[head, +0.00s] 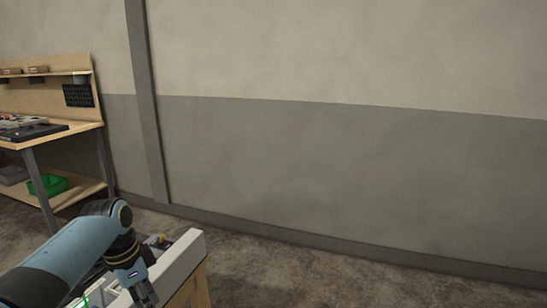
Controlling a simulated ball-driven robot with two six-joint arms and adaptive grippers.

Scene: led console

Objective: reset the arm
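My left arm comes in from the lower left over the corner of a pale console or bench. Its wrist bends down, and my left gripper (145,293) points downward at the bottom edge of the picture. Its fingertips are cut off or too small to read, so I cannot tell whether it is open or holds anything. My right gripper is not in view.
The pale console edge (192,250) on a wooden frame lies beside the gripper, with a small yellow part (161,239) behind the wrist. A wooden workbench (62,132) stands at the far left, a green bin (47,185) on its lower shelf. The floor (290,272) at right is clear.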

